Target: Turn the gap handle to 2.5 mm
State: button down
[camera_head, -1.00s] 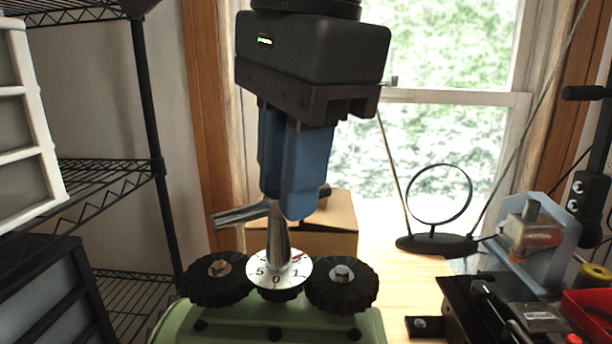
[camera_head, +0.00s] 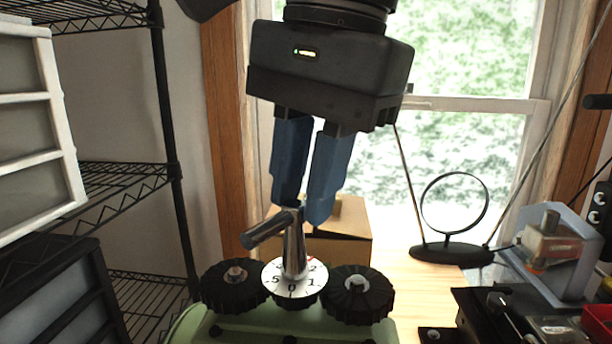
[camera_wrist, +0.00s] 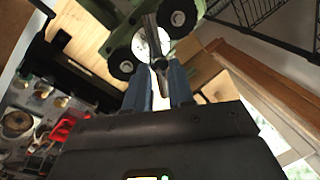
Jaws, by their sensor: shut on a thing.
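The gap handle (camera_head: 294,252) is a shiny metal post with a side lever (camera_head: 264,232) pointing left and toward the camera. It stands on a white numbered dial (camera_head: 277,287) on a green machine (camera_head: 255,331). The numerals 0 and 1 face the front, with 2 at the upper right. A small red mark shows near the 2, partly behind the post. My gripper (camera_head: 303,212) comes down from above, its blue fingers shut on the top of the gap handle. The wrist view shows the handle (camera_wrist: 160,72) between the fingertips (camera_wrist: 158,80).
Black knobs stand close on the left (camera_head: 234,285) and right (camera_head: 352,294) of the dial. A cardboard box (camera_head: 352,238) and a black ring stand (camera_head: 444,250) are behind. Wire shelving (camera_head: 172,180) is at left; tools are at right.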

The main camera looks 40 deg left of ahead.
jog(key=c, duration=1)
grip_release()
notch_tip(320, 180, up, 8)
jog(key=d, duration=0.1)
jog(key=shift+d+f+b, duration=0.2)
jog(key=shift+d+b, duration=0.1)
jog(key=shift+b, duration=0.05)
